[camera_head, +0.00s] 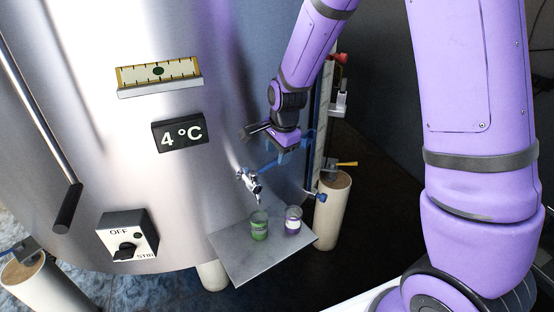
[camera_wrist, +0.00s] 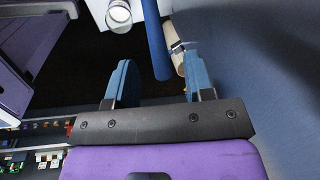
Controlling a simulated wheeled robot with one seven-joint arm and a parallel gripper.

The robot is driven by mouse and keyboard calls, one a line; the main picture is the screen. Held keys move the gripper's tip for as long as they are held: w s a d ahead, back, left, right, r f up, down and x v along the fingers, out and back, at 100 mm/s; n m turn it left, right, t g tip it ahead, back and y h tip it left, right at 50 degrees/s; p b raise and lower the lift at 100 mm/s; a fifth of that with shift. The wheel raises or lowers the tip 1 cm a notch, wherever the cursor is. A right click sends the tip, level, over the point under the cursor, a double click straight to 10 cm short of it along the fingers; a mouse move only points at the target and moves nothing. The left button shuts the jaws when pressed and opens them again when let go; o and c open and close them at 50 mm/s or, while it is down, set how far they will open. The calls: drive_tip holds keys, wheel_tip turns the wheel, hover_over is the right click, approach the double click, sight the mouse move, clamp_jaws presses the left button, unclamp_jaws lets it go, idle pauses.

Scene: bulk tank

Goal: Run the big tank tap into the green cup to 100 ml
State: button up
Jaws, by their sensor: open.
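The big steel tank (camera_head: 80,150) fills the left of the head view. Its chrome tap (camera_head: 250,182) has a blue lever (camera_head: 269,164) slanting up to the right. The green cup (camera_head: 259,228) stands upright on a metal shelf (camera_head: 260,264), about below the spout. Its fill level is too small to read. My gripper (camera_head: 284,154) is open and empty, close above the lever's outer end. In the wrist view, a blue bar, likely the lever (camera_wrist: 155,40), shows between the parted fingers of my gripper (camera_wrist: 160,68). I cannot tell whether they touch.
A second cup with a purple tint (camera_head: 293,222) stands right of the green one. A cup in the wrist view (camera_wrist: 118,15) cannot be told apart. A sight tube with a red knob and small blue tap (camera_head: 322,197) stands behind, near a pale post (camera_head: 332,215).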

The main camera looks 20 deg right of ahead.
drive_tip(key=shift+w+f, duration=0.15)
drive_tip(key=shift+f, duration=0.65)
drive_tip(key=shift+w+f, duration=0.15)
drive_tip(key=shift+f, duration=0.6)
clamp_jaws()
